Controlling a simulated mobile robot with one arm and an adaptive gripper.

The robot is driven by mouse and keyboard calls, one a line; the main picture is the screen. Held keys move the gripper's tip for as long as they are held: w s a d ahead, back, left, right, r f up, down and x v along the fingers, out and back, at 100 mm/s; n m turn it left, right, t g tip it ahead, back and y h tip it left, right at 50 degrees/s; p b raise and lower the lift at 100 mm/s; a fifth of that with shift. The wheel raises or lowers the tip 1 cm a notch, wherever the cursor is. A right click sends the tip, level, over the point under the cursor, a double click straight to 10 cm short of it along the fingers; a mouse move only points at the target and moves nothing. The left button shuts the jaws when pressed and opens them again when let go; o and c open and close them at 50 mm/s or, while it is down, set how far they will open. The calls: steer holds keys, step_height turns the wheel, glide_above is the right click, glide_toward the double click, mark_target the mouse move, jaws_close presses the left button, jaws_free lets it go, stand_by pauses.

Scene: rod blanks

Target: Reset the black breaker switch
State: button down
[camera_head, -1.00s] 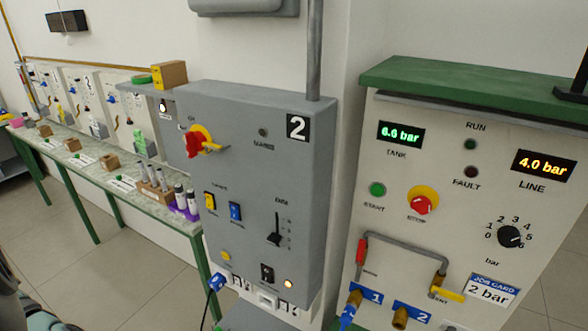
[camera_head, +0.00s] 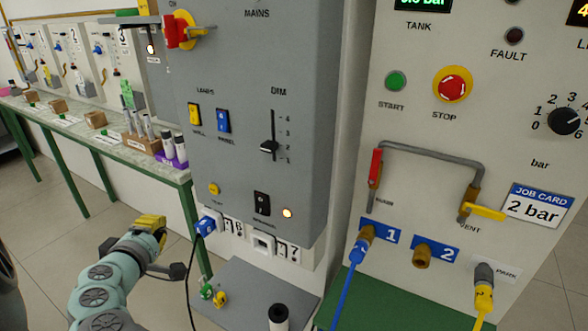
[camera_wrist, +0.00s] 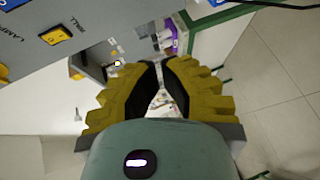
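The black breaker switch (camera_head: 262,204) is low on the front of the grey panel, in the head view, beside a lit round lamp (camera_head: 288,213). It is small, so its exact position is hard to tell. My gripper (camera_head: 150,222), with yellow ribbed fingers, is left of the panel and somewhat below the switch, apart from it. In the wrist view my gripper's (camera_wrist: 160,66) fingers come together at the tips, with a narrow gap behind and nothing held. I cannot make out the breaker switch in the wrist view.
The same panel holds the yellow (camera_head: 195,114) and blue (camera_head: 223,121) lamp switches, a dim slider (camera_head: 270,146) and a red rotary handle (camera_head: 178,31). A blue plug (camera_head: 205,226) with a black cable sits below. A grey shelf (camera_head: 240,290) juts out underneath. Free floor lies left.

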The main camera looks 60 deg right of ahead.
steer(key=s+d+f+m+g+h+b, duration=0.2)
steer(key=s+d+m+g+h+b, duration=0.2)
steer(key=s, duration=0.5)
steer(key=d+g+b, duration=0.1)
steer(key=g+b, duration=0.1)
steer(key=g, duration=0.1)
steer(key=shift+s+d+f+m, duration=0.3)
steer(key=shift+s+d, duration=0.05)
steer(key=shift+s, duration=0.05)
steer(key=p, duration=0.3)
glide_toward(258, 208)
steer(key=d, duration=0.5)
steer(key=d+f, duration=0.1)
steer(key=d, duration=0.2)
steer(key=shift+w+f, duration=0.1)
steer(key=shift+w, duration=0.3)
steer(key=shift+f, duration=0.1)
